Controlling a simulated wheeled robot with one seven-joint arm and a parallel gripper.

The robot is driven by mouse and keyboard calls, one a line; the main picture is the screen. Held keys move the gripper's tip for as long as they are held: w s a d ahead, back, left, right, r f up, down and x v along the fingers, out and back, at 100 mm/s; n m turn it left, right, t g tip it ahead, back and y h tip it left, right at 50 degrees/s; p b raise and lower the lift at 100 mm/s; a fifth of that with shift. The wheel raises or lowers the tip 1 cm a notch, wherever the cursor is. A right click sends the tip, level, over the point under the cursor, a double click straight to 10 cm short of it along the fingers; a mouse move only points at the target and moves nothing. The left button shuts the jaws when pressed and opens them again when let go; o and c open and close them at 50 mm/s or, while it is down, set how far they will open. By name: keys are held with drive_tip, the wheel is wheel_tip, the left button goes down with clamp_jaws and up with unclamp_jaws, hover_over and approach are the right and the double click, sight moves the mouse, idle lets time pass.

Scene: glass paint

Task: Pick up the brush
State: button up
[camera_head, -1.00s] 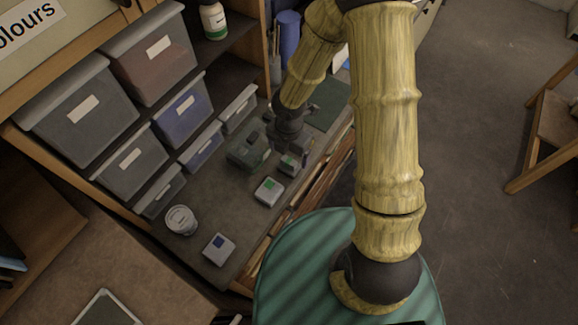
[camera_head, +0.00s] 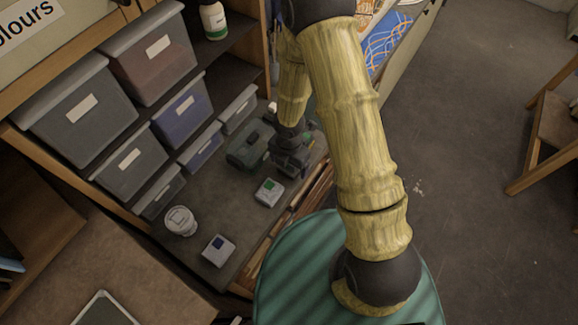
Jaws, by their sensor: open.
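My gripper (camera_head: 291,163) is at the end of my arm, low over the far right part of the dark worktop. It is open, but its fingertips are small and dark, so what lies between them is hard to see. It is just right of a dark green box (camera_head: 249,149) and beyond a small white box with a green label (camera_head: 269,192). I cannot make out a brush in this view; it may be hidden by my arm or gripper.
Lidded bins, including a blue one (camera_head: 182,112), fill shelves at left. A bottle (camera_head: 214,20) stands above. A wooden chair (camera_head: 552,125) is at right.

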drive_tip(key=shift+f, duration=0.45)
drive_tip(key=shift+c, duration=0.3)
drive_tip(key=c, duration=1)
